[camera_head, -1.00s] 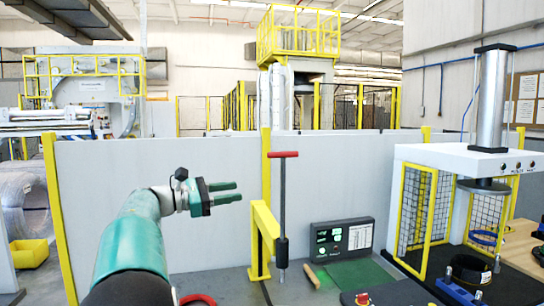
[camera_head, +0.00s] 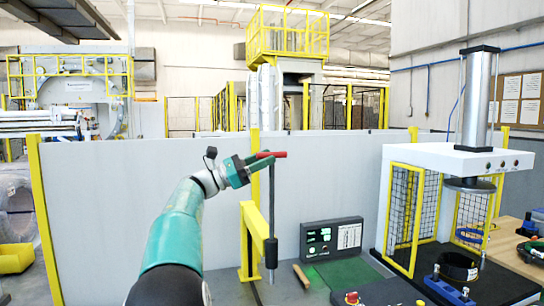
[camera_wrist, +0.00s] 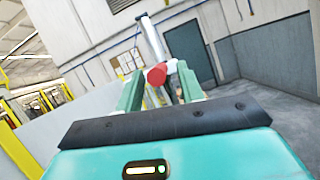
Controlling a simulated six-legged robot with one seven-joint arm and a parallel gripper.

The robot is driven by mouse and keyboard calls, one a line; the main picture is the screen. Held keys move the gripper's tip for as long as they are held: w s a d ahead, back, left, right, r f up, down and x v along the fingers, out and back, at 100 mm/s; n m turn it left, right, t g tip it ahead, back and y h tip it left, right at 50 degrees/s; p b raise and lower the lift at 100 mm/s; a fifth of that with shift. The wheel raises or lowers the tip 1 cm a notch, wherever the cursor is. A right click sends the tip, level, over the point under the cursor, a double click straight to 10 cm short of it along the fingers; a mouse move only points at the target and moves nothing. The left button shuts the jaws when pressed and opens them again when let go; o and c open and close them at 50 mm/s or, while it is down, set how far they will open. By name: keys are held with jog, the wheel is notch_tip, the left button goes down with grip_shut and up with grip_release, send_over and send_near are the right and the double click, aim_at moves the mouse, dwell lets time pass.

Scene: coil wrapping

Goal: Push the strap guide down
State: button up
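The strap guide (camera_head: 271,210) is an upright dark rod with a red crossbar handle (camera_head: 278,154) on top and a thicker dark collar low down. It stands at the yellow bracket (camera_head: 258,222), with its handle well above the bracket. My gripper (camera_head: 262,162) is at the left part of the red handle. In the wrist view, the round red handle end (camera_wrist: 157,75) shows between the two green fingertips of my gripper (camera_wrist: 160,88), with gaps appearing on both sides. The fingers look open around the handle. Exact contact is hard to tell.
A dark control box (camera_head: 331,238) with green displays and a green mat (camera_head: 345,272) lie right of the rod. A press with a yellow mesh guard (camera_head: 404,215) stands further right. A white partition (camera_head: 120,215) runs behind. Free space lies left of my arm.

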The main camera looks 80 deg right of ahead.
jog(key=shift+x, duration=1.45)
grip_shut()
send_over(271, 240)
jog(key=f, duration=1.8)
jog(key=shift+d, duration=0.4)
grip_release()
jog(key=shift+w, duration=0.1)
